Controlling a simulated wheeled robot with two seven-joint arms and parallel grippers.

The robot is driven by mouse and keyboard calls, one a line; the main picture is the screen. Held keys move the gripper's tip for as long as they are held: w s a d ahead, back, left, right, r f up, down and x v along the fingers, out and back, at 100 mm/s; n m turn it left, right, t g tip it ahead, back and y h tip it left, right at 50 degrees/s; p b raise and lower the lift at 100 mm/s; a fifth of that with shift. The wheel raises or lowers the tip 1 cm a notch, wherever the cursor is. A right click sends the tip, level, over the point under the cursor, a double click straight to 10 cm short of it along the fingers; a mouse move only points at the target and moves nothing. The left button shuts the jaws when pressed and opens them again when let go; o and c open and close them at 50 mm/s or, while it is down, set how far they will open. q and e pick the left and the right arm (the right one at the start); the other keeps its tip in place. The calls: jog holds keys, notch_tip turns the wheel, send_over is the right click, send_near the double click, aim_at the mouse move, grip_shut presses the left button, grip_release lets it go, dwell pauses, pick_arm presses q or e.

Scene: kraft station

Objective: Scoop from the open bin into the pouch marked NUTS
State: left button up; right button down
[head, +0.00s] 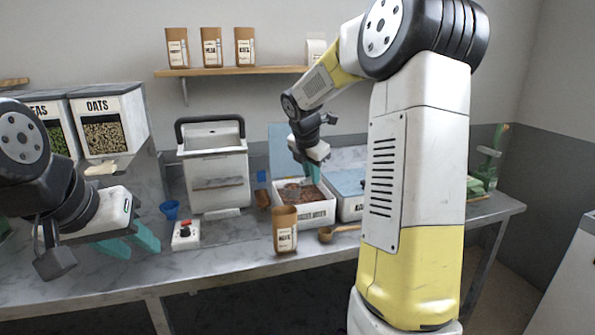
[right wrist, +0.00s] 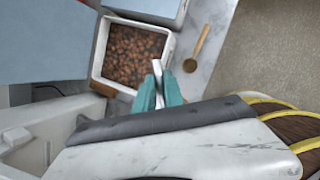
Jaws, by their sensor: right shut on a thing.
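The open bin (head: 318,218) is a white box full of brown nuts on the bench; it also shows in the right wrist view (right wrist: 98,62). A brown pouch (head: 285,240) with a pale label, too small to read surely, stands upright in front of the bin. My right gripper (head: 313,172) points down over the bin. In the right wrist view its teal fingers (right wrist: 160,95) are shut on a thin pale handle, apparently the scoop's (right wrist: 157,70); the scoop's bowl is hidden. My left gripper (head: 130,247) is open and empty at the bench's left front.
A wooden spoon (head: 338,231) lies right of the pouch. A lidded bin (head: 350,205) stands right of the open one. A white sealer-like machine (head: 217,180), a blue funnel or cup (head: 170,209) and a red-button box (head: 185,236) stand left. Several pouches stand on the shelf (head: 230,71).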

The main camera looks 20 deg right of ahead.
jog(key=shift+w+a+r+n+h, duration=0.15)
jog(key=shift+a+h, duration=0.2)
jog(key=shift+h, duration=0.2)
jog(key=shift+a+r+n+h, duration=0.15)
jog(key=shift+a+h, duration=0.15)
jog(key=shift+h, duration=0.25)
jog(key=w+a+r+n+g+h, duration=0.1)
jog(key=a+n+h, duration=0.2)
jog(key=h, duration=0.9)
jog(key=a, duration=0.3)
jog(key=shift+w+a+n+h, duration=0.2)
jog(key=shift+w+n+h, duration=0.1)
jog(key=shift+h, duration=0.1)
jog(key=shift+r, duration=0.15)
jog(key=shift+r, duration=2.45)
jog(key=shift+s, duration=0.1)
